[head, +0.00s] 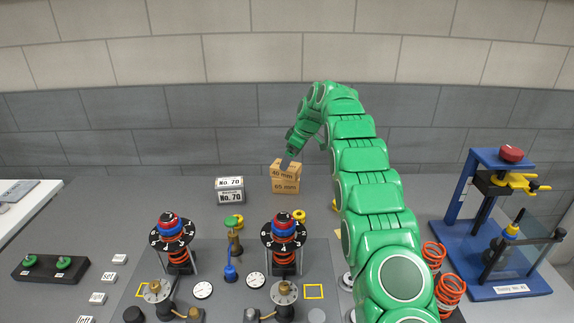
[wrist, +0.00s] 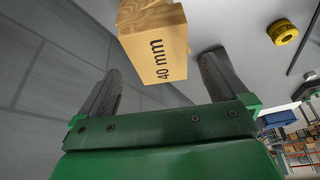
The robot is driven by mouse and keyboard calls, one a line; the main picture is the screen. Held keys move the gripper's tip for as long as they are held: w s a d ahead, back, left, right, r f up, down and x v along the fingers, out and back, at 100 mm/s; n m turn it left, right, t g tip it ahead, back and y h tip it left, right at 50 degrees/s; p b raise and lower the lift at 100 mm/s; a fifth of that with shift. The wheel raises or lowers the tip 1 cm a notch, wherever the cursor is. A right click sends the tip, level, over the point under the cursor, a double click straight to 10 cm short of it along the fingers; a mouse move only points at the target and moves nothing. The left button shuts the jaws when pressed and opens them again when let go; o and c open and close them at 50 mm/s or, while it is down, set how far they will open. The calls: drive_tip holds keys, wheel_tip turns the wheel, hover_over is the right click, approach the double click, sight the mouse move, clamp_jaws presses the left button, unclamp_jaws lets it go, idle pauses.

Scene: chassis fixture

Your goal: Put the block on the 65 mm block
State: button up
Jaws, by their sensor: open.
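The wooden block marked 40 mm (head: 290,175) sits on top of the wooden block marked 65 mm (head: 285,187) on the grey table, in the middle of the head view. The two look stacked and touching. My gripper (head: 289,162) is open at the upper block, coming from above and right. In the wrist view, the 40 mm block (wrist: 155,55) lies in line with the gap between my two open fingers (wrist: 158,75), with a gap visible on each side. I cannot tell how far it is between them. The 65 mm block is not clearly seen in the wrist view.
Left of the stack stand white No. 70 boxes (head: 230,190). Yellow rings (head: 299,216) and two spring posts with dials (head: 284,240) stand in front. A blue press (head: 490,225) is at the right. A grey brick wall (head: 150,125) is behind.

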drive_tip(key=v, duration=0.7)
drive_tip(key=s+d+r+m+h, duration=0.1)
drive_tip(key=s+d+r+m, duration=0.1)
drive_tip(key=s+r, duration=0.35)
drive_tip(key=s+d+r+m, duration=0.1)
drive_tip(key=s+r+m, duration=0.15)
drive_tip(key=s, duration=0.55)
drive_tip(key=s+d+r+m+g+h, duration=0.1)
drive_tip(key=s+d+m+g, duration=0.2)
drive_tip(key=s, duration=1.3)
drive_tip(key=s+d+f+m, duration=0.1)
drive_tip(key=s+f+m, duration=0.1)
drive_tip(key=s, duration=1)
drive_tip(key=s+d+f+m+h, duration=0.1)
drive_tip(key=s+f+m, duration=0.1)
drive_tip(key=s, duration=1.1)
drive_tip(key=s+d+f+m+h, duration=0.1)
drive_tip(key=s+f, duration=0.3)
drive_tip(key=s, duration=0.8)
drive_tip(key=shift+s+d+f+m, duration=0.25)
drive_tip(key=shift+s+d+m, duration=0.15)
drive_tip(key=shift+d+m, duration=0.25)
drive_tip(key=shift+a, duration=0.1)
